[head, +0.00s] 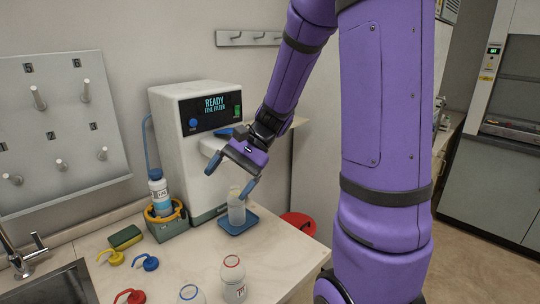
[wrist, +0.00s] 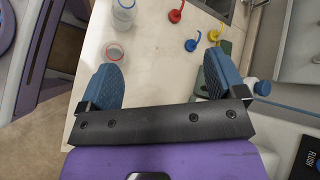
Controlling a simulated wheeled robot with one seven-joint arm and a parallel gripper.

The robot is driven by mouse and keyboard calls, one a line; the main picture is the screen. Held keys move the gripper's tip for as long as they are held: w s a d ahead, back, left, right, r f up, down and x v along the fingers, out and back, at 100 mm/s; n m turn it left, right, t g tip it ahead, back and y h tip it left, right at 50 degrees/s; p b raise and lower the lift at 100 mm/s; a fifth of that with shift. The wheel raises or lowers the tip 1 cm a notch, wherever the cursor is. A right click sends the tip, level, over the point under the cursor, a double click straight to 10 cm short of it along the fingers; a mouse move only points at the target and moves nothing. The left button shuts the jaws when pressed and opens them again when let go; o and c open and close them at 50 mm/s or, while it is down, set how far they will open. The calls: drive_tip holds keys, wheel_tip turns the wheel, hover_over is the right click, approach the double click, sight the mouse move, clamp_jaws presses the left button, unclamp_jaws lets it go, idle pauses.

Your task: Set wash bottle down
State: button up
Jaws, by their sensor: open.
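A translucent bottle (head: 236,207) stands upright on a blue tray (head: 238,225) at the foot of the white dispenser; I take it to be the wash bottle. My gripper (head: 232,175) is open just above it, with one finger close to the bottle's top; I cannot tell if they touch. In the wrist view nothing lies between the fingers of my gripper (wrist: 164,80), and this bottle does not show. A red-ringed bottle (head: 233,278) stands on the front counter; it also shows in the wrist view (wrist: 113,52).
The dispenser (head: 170,120) reads READY. A labelled bottle (head: 158,192) sits in a caddy left of it. Red (head: 130,297), blue (head: 150,263) and yellow (head: 115,257) spout caps and a sponge (head: 125,237) lie on the counter. Another bottle (head: 190,294) stands in front.

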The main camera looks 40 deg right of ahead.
drive_tip(key=s+a+r+n+t+h, duration=0.1)
drive_tip(key=s+r+n+t+h, duration=0.4)
drive_tip(key=s+r+n+h, duration=0.5)
drive_tip(key=s+r, duration=0.1)
drive_tip(key=s, duration=0.4)
drive_tip(key=shift+s+a+r+n, duration=0.2)
drive_tip(key=shift+a+r+n, duration=0.1)
